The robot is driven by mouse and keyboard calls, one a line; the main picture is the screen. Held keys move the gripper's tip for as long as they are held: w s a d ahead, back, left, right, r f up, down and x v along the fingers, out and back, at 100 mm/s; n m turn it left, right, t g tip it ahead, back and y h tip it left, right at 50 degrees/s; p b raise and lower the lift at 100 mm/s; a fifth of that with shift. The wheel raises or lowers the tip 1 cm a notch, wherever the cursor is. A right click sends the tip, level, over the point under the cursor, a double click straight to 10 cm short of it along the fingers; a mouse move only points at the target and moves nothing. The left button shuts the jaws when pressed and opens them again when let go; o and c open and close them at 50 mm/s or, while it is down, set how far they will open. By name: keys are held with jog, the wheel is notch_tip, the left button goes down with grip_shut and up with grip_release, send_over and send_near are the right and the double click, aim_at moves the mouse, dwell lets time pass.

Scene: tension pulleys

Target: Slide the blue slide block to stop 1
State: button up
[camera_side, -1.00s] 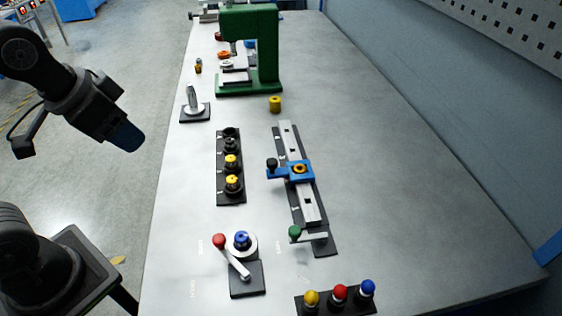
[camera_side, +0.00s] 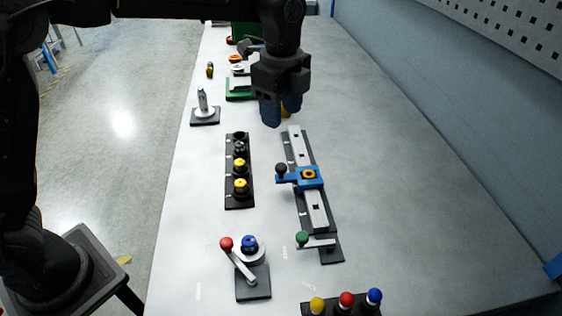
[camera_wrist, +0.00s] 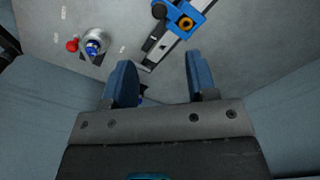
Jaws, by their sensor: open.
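The blue slide block (camera_side: 313,184) sits on a pale rail (camera_side: 316,212) with a dark base, around the rail's middle. It has a yellow ring on top and an arm with a black knob (camera_side: 281,168) on its left. In the wrist view the block (camera_wrist: 172,17) is at the top edge, beyond my fingertips. My gripper (camera_side: 281,112) points down over the table, toward the rail's far end in the side view. Its blue fingers are apart and empty in the wrist view (camera_wrist: 160,75). I cannot read which mark is stop 1.
A green-knobbed lever (camera_side: 302,238) is at the rail's near end. A black holder (camera_side: 240,202) with yellow-topped pulleys stands left of the rail. A red-knobbed lever (camera_side: 240,265) and several coloured knobs (camera_side: 346,299) are nearer. The table right of the rail is clear.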

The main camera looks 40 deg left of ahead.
aim_at(281, 166)
notch_tip(281, 166, down, 13)
jog(key=shift+f, duration=0.2)
dwell(0.4)
grip_shut()
dwell(0.3)
